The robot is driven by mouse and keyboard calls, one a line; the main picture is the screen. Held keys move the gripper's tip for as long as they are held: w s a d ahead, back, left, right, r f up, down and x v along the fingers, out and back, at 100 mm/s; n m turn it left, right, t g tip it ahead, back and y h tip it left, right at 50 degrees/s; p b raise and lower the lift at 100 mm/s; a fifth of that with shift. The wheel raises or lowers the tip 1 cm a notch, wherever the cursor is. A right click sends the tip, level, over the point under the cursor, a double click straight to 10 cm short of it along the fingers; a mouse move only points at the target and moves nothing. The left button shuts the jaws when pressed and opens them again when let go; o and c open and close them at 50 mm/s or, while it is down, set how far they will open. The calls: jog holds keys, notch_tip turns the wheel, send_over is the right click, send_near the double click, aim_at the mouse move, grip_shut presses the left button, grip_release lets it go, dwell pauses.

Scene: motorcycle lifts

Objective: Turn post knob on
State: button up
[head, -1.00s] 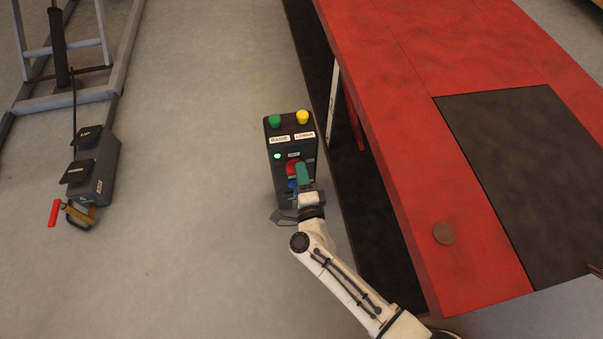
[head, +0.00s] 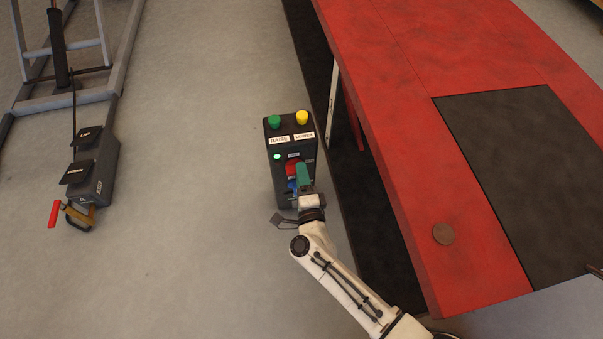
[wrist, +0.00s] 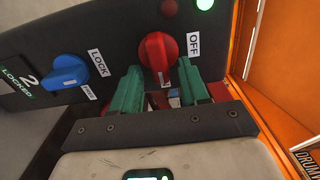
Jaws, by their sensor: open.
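The dark control post (head: 278,193) stands on the floor beside the red lift. Its red knob (wrist: 158,50) shows in the wrist view with a white OFF label (wrist: 194,44) to its right. The red knob also shows in the head view (head: 292,168), partly covered by my gripper. My gripper (wrist: 159,68) is open, with its green fingers low on either side of the knob's lower part. I cannot tell whether they touch it. A blue knob (wrist: 64,72) with a LOCK label sits to the left in the wrist view.
A green button (head: 274,121) and yellow button (head: 302,117) top the post; a green lamp (head: 277,156) is lit. The red lift table (head: 400,150) stands close on the right. A pedal box (head: 97,175) lies left, with clear floor between.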

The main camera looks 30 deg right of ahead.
jog(key=p+v, duration=0.2)
jog(key=v, duration=0.8)
jog(key=shift+s, duration=0.1)
